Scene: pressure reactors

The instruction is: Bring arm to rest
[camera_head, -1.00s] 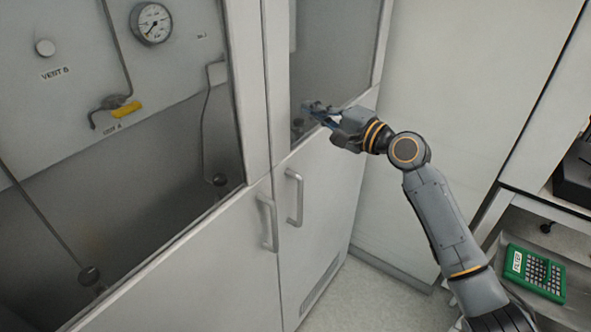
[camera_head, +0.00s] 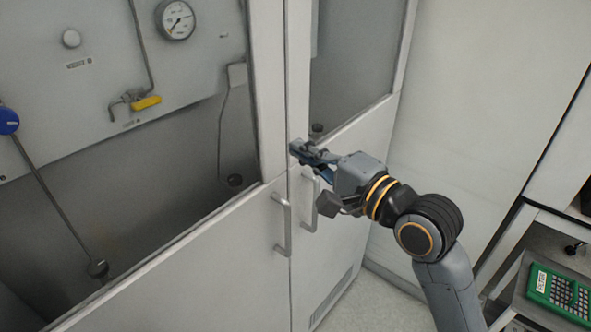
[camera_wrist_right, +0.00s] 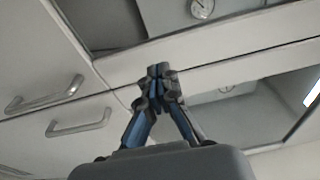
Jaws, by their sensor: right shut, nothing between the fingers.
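My right arm (camera_head: 440,262) reaches in from the lower right in the head view. My right gripper (camera_head: 298,148) is in front of the frame between the two cabinet doors, above the door handles. In the right wrist view its fingertips (camera_wrist_right: 158,72) meet, with nothing between them. I cannot tell from these frames whether the fingertips touch the cabinet. My left gripper and arm are not in view.
A cabinet door handle (camera_head: 281,224) and a second one (camera_head: 310,203) are close below the gripper. A pressure gauge (camera_head: 176,20) and a yellow valve lever (camera_head: 147,103) are behind the left glass. A green box (camera_head: 560,293) sits on a shelf at the lower right.

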